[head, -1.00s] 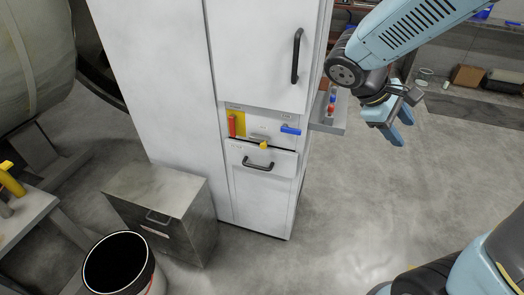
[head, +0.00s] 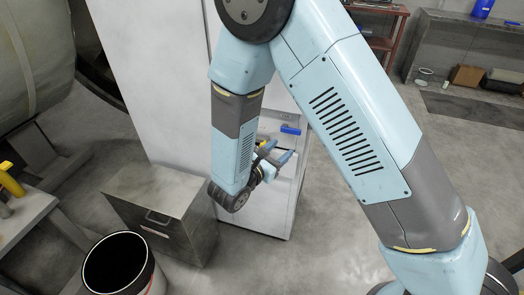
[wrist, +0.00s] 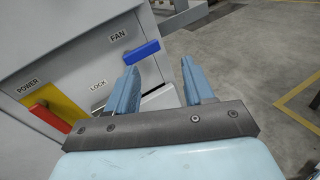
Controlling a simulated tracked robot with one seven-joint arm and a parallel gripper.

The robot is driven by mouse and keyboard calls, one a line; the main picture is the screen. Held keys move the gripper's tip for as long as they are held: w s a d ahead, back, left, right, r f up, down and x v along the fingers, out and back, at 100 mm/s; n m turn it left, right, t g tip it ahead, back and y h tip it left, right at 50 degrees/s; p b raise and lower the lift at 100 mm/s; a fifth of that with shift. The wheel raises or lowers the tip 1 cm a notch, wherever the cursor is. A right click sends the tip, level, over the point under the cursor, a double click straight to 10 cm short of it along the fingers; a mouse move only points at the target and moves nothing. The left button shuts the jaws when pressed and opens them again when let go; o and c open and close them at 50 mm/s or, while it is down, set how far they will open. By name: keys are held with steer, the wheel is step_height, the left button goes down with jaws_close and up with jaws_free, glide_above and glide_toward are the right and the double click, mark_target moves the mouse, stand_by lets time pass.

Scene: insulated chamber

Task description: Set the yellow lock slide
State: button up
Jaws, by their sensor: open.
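The yellow lock slide does not show now; my arm covers its place in the head view, and my gripper covers the area below the LOCK label (wrist: 98,84) in the wrist view. My gripper (head: 277,158) is in front of the white cabinet's control panel. The FAN handle also shows in the head view (head: 290,130).
A red POWER handle (wrist: 48,117) on a yellow plate (wrist: 70,107) is left of my gripper. The floor right of the cabinet (head: 335,215) is clear.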

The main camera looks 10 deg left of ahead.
steer(key=s+a+f+n+t+y, duration=0.2)
steer(key=s+a+f+n+y, duration=0.35)
steer(key=a+f, duration=0.3)
steer(key=w+d, duration=0.1)
steer(key=w, duration=1.2)
steer(key=shift+w+n+y, duration=0.35)
steer(key=shift+y, duration=0.1)
jaws_close()
